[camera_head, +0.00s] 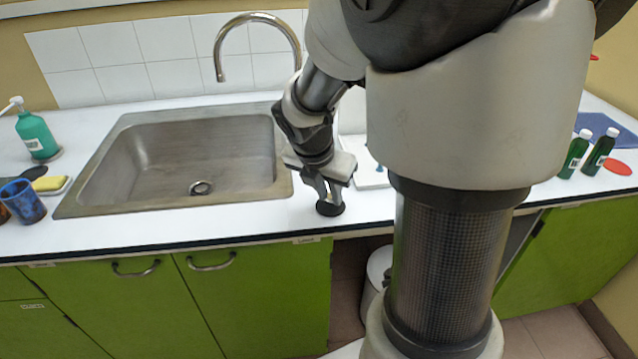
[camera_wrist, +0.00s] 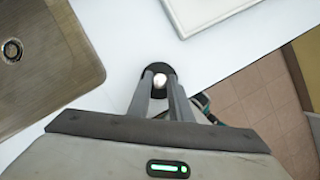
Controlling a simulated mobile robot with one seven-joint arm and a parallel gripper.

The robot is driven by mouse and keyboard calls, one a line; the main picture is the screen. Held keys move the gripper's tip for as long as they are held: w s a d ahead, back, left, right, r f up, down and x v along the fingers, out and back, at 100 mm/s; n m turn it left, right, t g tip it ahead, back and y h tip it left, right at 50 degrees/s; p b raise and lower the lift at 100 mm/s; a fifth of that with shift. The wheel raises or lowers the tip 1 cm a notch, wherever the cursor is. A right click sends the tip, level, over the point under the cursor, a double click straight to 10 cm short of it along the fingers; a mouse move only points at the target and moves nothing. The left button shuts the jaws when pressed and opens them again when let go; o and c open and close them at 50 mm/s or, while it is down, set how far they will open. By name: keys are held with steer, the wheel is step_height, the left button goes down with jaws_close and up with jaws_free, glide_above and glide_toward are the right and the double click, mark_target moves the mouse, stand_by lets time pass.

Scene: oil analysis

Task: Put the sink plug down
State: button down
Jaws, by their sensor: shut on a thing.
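The sink plug (camera_head: 330,209) is a small black disc with a pale knob on top, as the wrist view (camera_wrist: 157,70) shows. My gripper (camera_head: 325,190) points down and is shut on its knob. The plug is at the white countertop to the right of the sink, near the front edge. I cannot tell whether its underside touches the counter. In the wrist view the fingertips (camera_wrist: 159,84) are on either side of the knob.
The metal sink (camera_head: 130,150) with its drain (camera_head: 201,188) lies to the left. A white tray (camera_wrist: 200,12) lies behind the plug. A green soap bottle (camera_head: 37,134), a blue cup (camera_head: 24,203) and a yellow sponge (camera_head: 49,183) stand far left. Dark green bottles (camera_head: 575,156) stand right.

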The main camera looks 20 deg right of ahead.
steer(key=c, duration=1.6)
jaws_free()
steer(key=shift+f, duration=0.1)
